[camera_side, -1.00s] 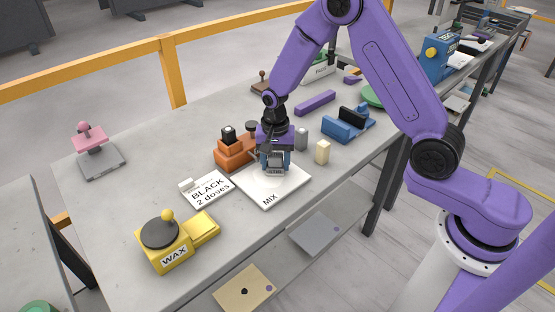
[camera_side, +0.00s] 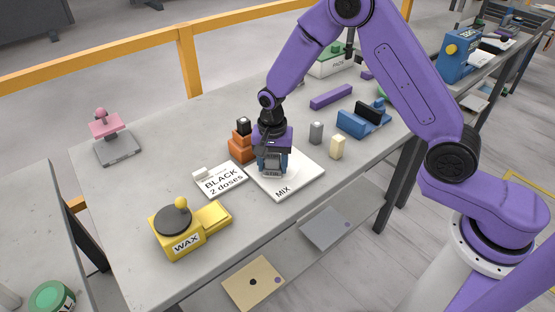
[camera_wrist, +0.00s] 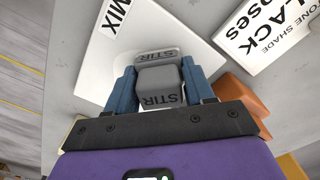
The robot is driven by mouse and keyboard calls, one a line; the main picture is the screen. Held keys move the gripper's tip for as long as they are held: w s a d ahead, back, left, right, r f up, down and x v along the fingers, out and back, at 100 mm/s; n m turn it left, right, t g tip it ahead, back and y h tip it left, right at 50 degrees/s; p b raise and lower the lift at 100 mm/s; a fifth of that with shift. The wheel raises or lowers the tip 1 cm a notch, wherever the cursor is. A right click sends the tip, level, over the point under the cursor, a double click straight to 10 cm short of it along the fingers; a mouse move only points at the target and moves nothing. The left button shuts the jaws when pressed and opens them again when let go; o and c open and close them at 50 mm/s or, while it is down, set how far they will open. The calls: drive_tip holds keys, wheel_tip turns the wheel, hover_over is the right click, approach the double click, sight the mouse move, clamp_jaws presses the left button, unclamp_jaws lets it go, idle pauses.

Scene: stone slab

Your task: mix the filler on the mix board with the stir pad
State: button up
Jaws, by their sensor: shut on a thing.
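The white mix board (camera_side: 287,187), marked MIX, lies flat on the slab bench; it also shows in the wrist view (camera_wrist: 93,72). My gripper (camera_side: 271,170) is over the board's left part, pointing down. In the wrist view its blue fingers (camera_wrist: 160,88) are shut on the grey stir pad (camera_wrist: 158,82), marked STIR. The pad is low at the board; its underside is hidden, so contact cannot be told. A pale, faint patch around the pad in the wrist view may be filler (camera_wrist: 128,50); its colour barely differs from the board.
A card reading BLACK 2 doses (camera_side: 221,180) lies left of the board, and the orange dispenser (camera_side: 240,147) stands behind it. The yellow WAX unit (camera_side: 188,238) is at front left. Grey (camera_side: 316,133) and cream blocks (camera_side: 337,147) stand right of the board.

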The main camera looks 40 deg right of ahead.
sight(278, 156)
drive_tip(key=shift+w+d, duration=0.2)
drive_tip(key=shift+d, duration=1)
drive_tip(key=shift+w+d, duration=0.2)
drive_tip(key=shift+d, duration=1)
drive_tip(key=shift+w+d, duration=0.2)
drive_tip(key=shift+d, duration=1)
drive_tip(key=shift+w+a+f, duration=0.1)
drive_tip(key=shift+a, duration=2.1)
drive_tip(key=shift+c, duration=0.2)
drive_tip(key=shift+a, duration=0.85)
drive_tip(key=c, duration=0.3)
drive_tip(key=shift+o, duration=0.4)
drive_tip(key=shift+a, duration=0.9)
clamp_jaws()
drive_tip(key=shift+w+d+r, duration=0.1)
drive_tip(key=shift+d+r, duration=0.15)
drive_tip(key=shift+d, duration=0.1)
drive_tip(key=shift+w+d+r, duration=0.1)
drive_tip(key=shift+r, duration=2.85)
drive_tip(key=shift+s, duration=0.2)
drive_tip(key=shift+s+a+r, duration=0.1)
drive_tip(key=shift+a+r, duration=0.1)
drive_tip(key=shift+r, duration=1.2)
